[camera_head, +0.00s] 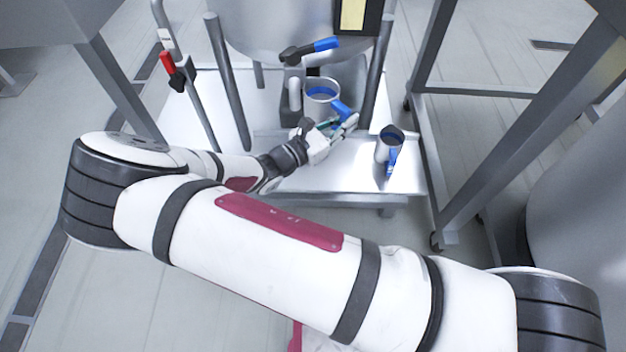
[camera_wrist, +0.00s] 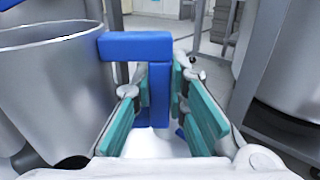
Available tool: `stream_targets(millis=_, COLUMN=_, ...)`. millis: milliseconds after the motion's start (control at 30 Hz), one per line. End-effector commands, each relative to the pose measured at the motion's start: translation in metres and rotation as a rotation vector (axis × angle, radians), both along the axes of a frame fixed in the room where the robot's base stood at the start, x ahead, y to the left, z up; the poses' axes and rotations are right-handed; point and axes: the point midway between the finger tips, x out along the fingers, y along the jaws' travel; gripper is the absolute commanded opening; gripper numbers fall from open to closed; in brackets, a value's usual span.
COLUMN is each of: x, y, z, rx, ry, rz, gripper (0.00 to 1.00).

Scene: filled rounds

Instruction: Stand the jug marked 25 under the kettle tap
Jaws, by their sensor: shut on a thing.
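A steel jug (camera_head: 322,104) with a blue handle (camera_head: 342,109) stands upright below the kettle tap (camera_head: 313,71), which has a blue lever (camera_head: 326,44). My gripper (camera_head: 345,125) is at the jug's right front, shut on the handle. In the wrist view, the jug's wall (camera_wrist: 50,85) fills the left side, and the blue handle (camera_wrist: 158,95) runs down between the green pads of my gripper (camera_wrist: 165,100). A second steel jug (camera_head: 385,150) with a blue handle stands apart to the right. No number is readable on either jug. The jug's base is hidden.
The kettle (camera_head: 285,28) hangs over a low steel platform (camera_head: 310,183) between grey legs (camera_head: 228,85). A red-handled valve (camera_head: 168,63) is at the left. A steel frame (camera_head: 500,130) stands to the right. The platform's front right is bare around the second jug.

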Motion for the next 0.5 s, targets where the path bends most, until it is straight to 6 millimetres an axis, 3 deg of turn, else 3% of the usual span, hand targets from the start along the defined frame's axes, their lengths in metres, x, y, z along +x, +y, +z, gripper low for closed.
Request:
stream_targets(millis=33, x=0.003, y=0.009, z=-0.028, rx=-0.001, ry=0.000, rz=0.004, gripper=0.00)
stream_targets(millis=300, x=-0.006, y=0.049, z=-0.127, rx=-0.002, ry=0.000, rz=-0.006, gripper=0.00)
stream_targets(millis=500, x=-0.017, y=0.069, z=-0.181, rx=-0.001, ry=-0.002, rz=-0.016, gripper=0.00)
